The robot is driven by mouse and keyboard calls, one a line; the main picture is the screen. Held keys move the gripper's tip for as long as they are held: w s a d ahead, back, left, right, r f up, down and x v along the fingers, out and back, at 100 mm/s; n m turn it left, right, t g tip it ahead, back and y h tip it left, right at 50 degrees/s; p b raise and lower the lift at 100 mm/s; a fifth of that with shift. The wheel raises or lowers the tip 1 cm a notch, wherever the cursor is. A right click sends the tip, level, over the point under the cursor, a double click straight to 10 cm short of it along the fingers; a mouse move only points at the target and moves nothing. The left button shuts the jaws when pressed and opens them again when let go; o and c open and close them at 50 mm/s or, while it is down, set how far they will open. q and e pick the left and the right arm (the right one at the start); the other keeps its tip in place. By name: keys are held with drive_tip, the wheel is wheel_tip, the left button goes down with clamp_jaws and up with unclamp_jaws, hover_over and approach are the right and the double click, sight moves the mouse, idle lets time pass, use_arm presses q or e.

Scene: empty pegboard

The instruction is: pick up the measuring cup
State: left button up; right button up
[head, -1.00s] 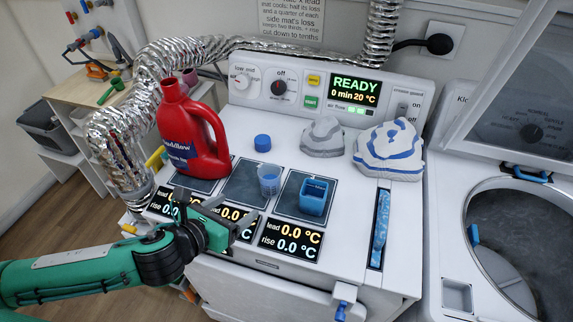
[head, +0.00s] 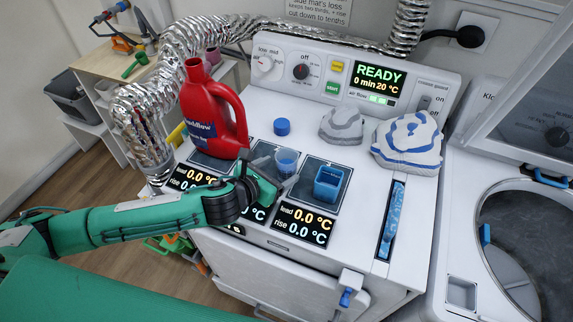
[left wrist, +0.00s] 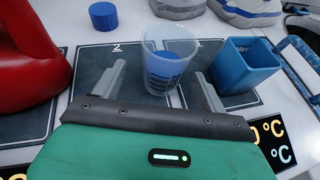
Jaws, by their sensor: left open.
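The measuring cup (head: 287,161) is a small translucent cup with blue inside. It stands upright on the middle dark mat of the white machine's top. In the left wrist view the cup (left wrist: 168,62) stands just ahead of my left gripper, roughly between its two fingers. My left gripper (head: 273,176) is open and empty, low over the middle mat on the near side of the cup. In the left wrist view its grey fingers (left wrist: 161,82) are spread wide, one to each side of the cup's base. I cannot tell whether either touches it. My right gripper is not in view.
A red detergent jug (head: 212,115) stands left of the cup, a blue square container (head: 328,184) close to its right. A blue cap (head: 282,127) lies behind. Folded cloths (head: 407,143) sit at the back right. An open washer (head: 535,225) is at far right.

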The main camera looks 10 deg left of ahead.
sight(280, 171)
use_arm(q)
drive_tip(key=x, duration=0.3)
drive_tip(key=shift+w+d+p, duration=0.1)
drive_tip(key=shift+d+p, duration=0.2)
drive_tip(key=shift+p, duration=0.05)
drive_tip(key=shift+w+d+f, duration=0.1)
drive_tip(key=shift+w, duration=0.1)
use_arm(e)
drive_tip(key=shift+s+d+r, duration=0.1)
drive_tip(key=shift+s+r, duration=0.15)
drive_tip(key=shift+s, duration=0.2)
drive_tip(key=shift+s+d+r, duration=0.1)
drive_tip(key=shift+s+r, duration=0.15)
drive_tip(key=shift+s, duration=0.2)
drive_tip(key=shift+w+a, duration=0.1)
use_arm(q)
drive_tip(key=c, duration=1)
drive_tip(key=shift+c, duration=0.2)
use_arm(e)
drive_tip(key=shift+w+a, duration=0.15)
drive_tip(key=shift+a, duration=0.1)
use_arm(q)
wheel_tip(280, 171, up, 19)
drive_tip(key=b, duration=0.1)
drive_tip(key=shift+r, duration=0.2)
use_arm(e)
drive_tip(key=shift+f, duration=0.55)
